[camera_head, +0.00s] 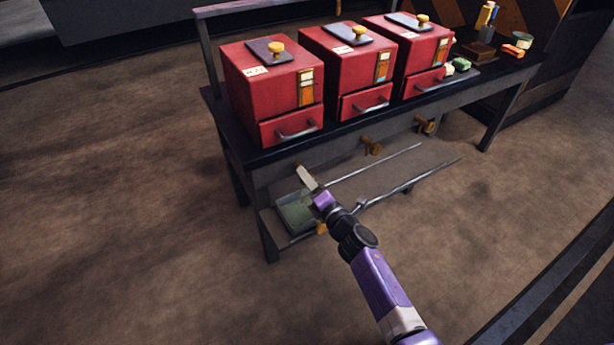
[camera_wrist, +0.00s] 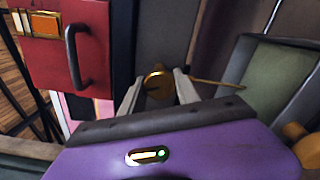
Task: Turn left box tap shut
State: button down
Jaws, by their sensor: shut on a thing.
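The left red box (camera_head: 270,80) stands on the dark bench with its drawer shut. Its brass tap (camera_wrist: 158,84) shows in the wrist view as a round knob between my fingers. My gripper (camera_head: 304,174) is at the bench's front edge below the left box, shut on this tap. In the head view my gripper hides most of the tap. A thin brass rod reaches right from beside the knob in the wrist view. How far the tap is turned cannot be told. The left box's drawer handle (camera_wrist: 76,55) is close by on the left.
The middle tap (camera_head: 371,146) and right tap (camera_head: 425,125) stick out from the bench front. A grey tray with a green inside (camera_wrist: 247,62) lies low, by long metal rods (camera_head: 405,185). The middle box (camera_head: 345,65) and right box (camera_head: 408,50) stand alongside. Floor at left is clear.

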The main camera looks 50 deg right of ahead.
jog(key=shift+m+p, duration=0.85)
jog(key=shift+m, duration=1.35)
jog(key=c, duration=0.9)
grip_release()
jog(key=shift+s, duration=0.15)
jog(key=v, duration=0.7)
jog(key=shift+s+a+p, duration=0.15)
jog(key=shift+s+p, duration=0.15)
jog(key=shift+p, duration=0.1)
jog(key=shift+m, duration=0.3)
